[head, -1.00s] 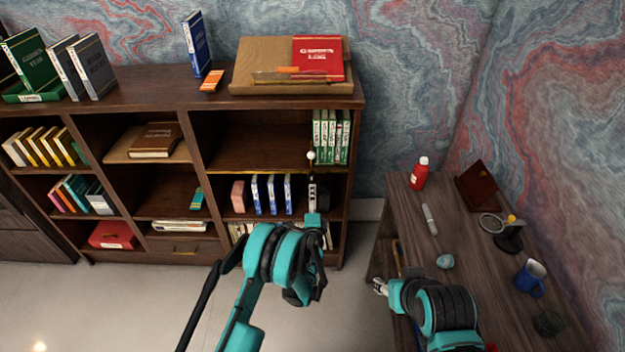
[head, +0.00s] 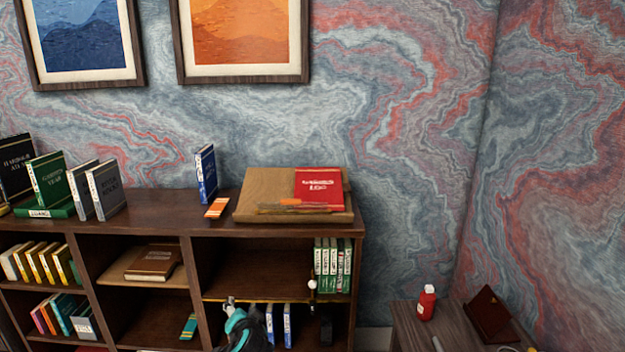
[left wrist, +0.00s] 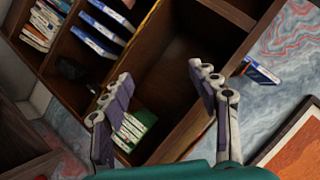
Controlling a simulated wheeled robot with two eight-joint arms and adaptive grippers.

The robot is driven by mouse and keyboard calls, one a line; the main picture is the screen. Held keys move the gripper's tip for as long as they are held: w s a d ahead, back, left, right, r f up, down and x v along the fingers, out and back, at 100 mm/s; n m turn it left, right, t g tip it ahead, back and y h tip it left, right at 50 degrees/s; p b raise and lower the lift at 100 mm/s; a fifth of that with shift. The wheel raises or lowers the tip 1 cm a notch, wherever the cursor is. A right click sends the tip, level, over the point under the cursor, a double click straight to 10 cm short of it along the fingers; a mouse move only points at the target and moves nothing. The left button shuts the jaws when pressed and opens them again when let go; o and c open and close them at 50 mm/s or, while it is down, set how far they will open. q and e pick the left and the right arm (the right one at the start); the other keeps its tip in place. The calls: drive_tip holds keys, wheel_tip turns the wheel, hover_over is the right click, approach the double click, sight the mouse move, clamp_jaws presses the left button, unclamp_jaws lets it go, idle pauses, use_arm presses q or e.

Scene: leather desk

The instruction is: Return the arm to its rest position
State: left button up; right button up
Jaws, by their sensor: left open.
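My left gripper shows in the left wrist view (left wrist: 162,92), with its two grey-purple fingers spread apart and nothing between them. Beyond the fingers is the dark wooden bookshelf, seen at a steep tilt. In the head view, part of my teal and black left arm shows at the bottom edge, in front of the bookshelf (head: 275,222). A small whitish part of it, perhaps the gripper (head: 229,303), stands before the lower compartments, and most of the arm is cut off below. My right arm and gripper are in neither view.
White-and-green books (head: 332,262) and blue-and-white books (head: 287,325) stand in the right compartments. On the shelf top are a wooden board (head: 262,190) with a red book (head: 319,188), and a blue book (head: 206,172). The desk (head: 405,322), at lower right, holds a red bottle (head: 426,302).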

use_arm(q)
drive_tip(key=s+f+n+g+h, duration=0.1)
drive_tip(key=s+n+g+h, duration=0.1)
drive_tip(key=s, duration=1.2)
drive_tip(key=s+f+n+g+h, duration=0.2)
drive_tip(key=s+n, duration=0.2)
drive_tip(key=s, duration=1)
drive_tip(key=shift+s+d+f+g, duration=0.15)
drive_tip(key=shift+s+f+g, duration=0.15)
drive_tip(key=shift+s+g, duration=0.1)
